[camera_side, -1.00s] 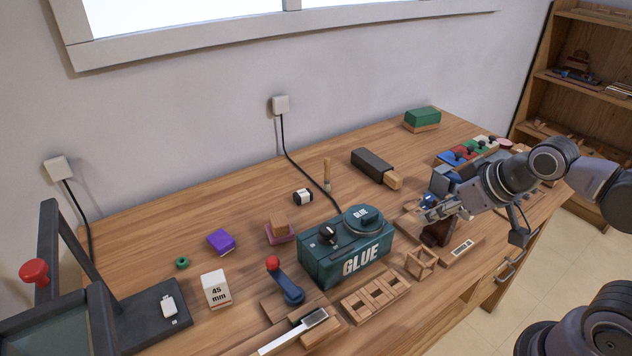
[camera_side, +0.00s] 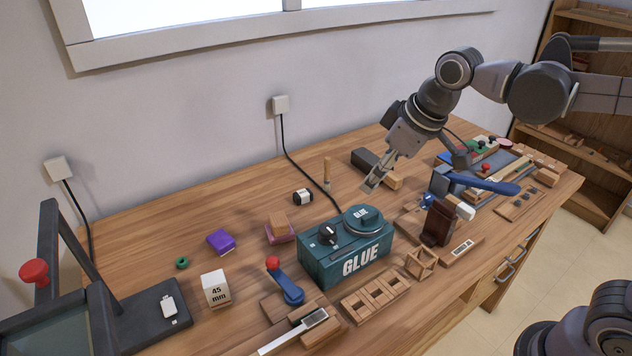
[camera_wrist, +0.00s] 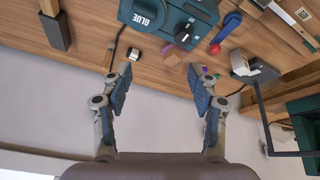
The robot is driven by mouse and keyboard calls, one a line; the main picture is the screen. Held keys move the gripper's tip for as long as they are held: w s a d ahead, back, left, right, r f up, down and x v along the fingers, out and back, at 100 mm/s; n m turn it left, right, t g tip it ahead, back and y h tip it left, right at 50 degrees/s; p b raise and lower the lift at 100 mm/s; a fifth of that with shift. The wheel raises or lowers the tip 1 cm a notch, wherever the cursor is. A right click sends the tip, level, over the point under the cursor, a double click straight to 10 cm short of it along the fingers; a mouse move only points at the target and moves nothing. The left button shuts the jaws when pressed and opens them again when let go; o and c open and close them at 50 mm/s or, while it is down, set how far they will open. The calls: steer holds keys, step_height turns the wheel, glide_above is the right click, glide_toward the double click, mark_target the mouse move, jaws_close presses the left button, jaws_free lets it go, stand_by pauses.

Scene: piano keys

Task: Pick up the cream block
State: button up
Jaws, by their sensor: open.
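A cream-white block marked "45 mm" (camera_side: 216,289) stands upright on the bench at the left front, beside a black stand. In the wrist view it seems to be the pale block (camera_wrist: 239,64) right of centre, partly against the dark stand. My gripper (camera_side: 374,184) is up and right of it, beyond the glue box, in the air near the dark block with a wooden end. In the wrist view my gripper (camera_wrist: 160,82) is open, with nothing between its fingers.
The green glue box (camera_side: 345,250) stands between my gripper and the block. A red-knobbed blue lever (camera_side: 287,284), a purple block (camera_side: 221,242) and a green ring (camera_side: 182,263) lie near the block. The black stand (camera_side: 155,310) has a raised frame.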

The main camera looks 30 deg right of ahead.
steer(key=w+a+r+n+g, duration=0.1)
steer(key=w+a+n, duration=0.2)
steer(key=w+a, duration=0.35)
steer(key=n+g+h, duration=0.1)
steer(key=n+g, duration=0.3)
steer(key=n, duration=0.4)
glide_toward(213, 278)
steer(key=shift+w+d+f, duration=0.1)
steer(key=shift+w+f, duration=0.15)
steer(key=shift+w, duration=0.1)
step_height(213, 278, down, 5)
steer(key=shift+r, duration=0.15)
steer(key=shift+s+f, duration=0.15)
steer(key=shift+f, duration=1.2)
steer(key=shift+s+f, duration=0.15)
steer(key=shift+f, duration=1.15)
steer(key=c, duration=1.3)
